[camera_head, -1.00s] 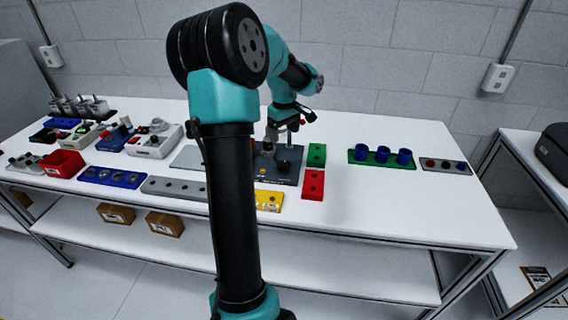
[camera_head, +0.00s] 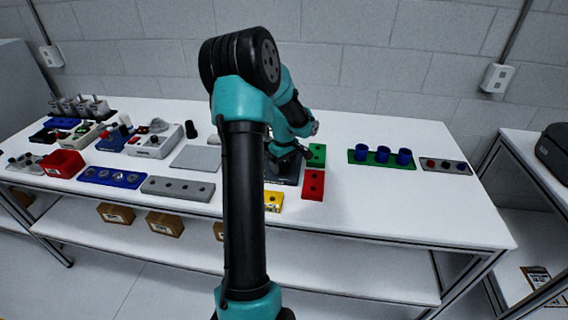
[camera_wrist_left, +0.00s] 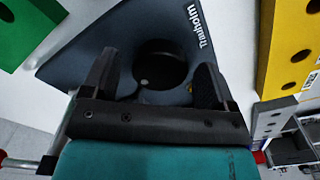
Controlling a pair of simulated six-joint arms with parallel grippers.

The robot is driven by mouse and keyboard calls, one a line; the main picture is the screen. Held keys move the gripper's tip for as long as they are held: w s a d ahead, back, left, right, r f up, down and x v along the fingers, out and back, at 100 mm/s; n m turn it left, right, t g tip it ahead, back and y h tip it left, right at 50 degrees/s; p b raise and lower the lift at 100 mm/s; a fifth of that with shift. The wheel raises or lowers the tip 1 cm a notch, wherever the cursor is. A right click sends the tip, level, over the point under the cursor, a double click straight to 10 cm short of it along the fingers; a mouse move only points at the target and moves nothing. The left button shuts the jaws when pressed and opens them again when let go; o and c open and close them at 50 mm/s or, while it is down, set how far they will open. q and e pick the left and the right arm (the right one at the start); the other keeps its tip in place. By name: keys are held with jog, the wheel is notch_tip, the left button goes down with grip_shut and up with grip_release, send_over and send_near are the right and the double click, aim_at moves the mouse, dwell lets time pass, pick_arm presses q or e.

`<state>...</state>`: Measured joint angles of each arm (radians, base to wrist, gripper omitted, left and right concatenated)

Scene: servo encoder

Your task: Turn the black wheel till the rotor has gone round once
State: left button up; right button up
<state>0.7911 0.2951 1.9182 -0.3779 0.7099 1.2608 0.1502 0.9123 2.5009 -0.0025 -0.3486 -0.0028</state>
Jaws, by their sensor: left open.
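The black wheel (camera_wrist_left: 160,65) shows in the left wrist view as a round dark knob with a small pale dot near its edge. It sits on the dark grey encoder base (camera_wrist_left: 125,32), which has white lettering. My left gripper (camera_wrist_left: 157,62) is open, with one finger on each side of the wheel. I cannot tell whether the fingers touch it. In the head view my left arm hides most of the encoder; only part of the base (camera_head: 284,177) shows below my gripper. I cannot make out the rotor. My right gripper is not in view.
A green block (camera_head: 316,155), a red block (camera_head: 313,185) and a yellow block (camera_head: 273,201) lie close around the encoder. A light grey plate (camera_head: 196,158) and a black cylinder (camera_head: 189,131) are to its left. The table's right front is clear.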

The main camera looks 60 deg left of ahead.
pick_arm(q)
jog(key=c, duration=0.9)
jog(key=shift+m, duration=0.5)
jog(key=m, duration=0.9)
jog(key=shift+m, duration=0.3)
jog(key=m, duration=0.5)
jog(key=shift+m, duration=0.3)
jog(key=m, duration=0.5)
jog(key=shift+m, duration=0.3)
